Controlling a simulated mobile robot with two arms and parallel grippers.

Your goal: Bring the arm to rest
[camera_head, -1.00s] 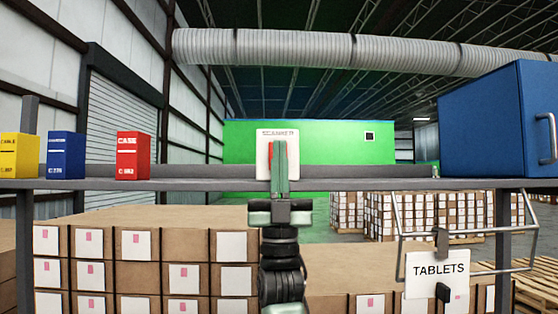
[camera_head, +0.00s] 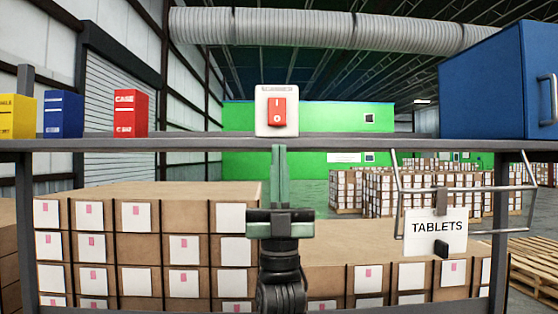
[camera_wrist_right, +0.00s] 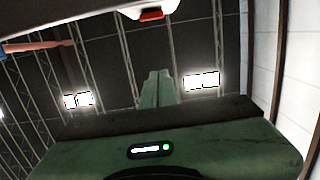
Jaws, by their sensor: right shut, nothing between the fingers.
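My right gripper (camera_head: 279,150) is in the middle of the head view, pointing up, with its green fingers together and nothing between them. Its tips are just below the shelf edge, under a white switch box (camera_head: 263,128) with a red rocker switch (camera_head: 277,112) marked I and O. In the right wrist view the closed fingers (camera_wrist_right: 157,75) show from below, and the underside of the switch box with a bit of red (camera_wrist_right: 152,14) is at the top, apart from the tips. My left gripper is not in view.
The grey shelf (camera_head: 190,144) carries yellow (camera_head: 18,118), blue (camera_head: 63,115) and red (camera_head: 131,113) cartons at left and a blue cabinet (camera_head: 490,90) at right. Stacked boxes (camera_head: 150,240) stand behind.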

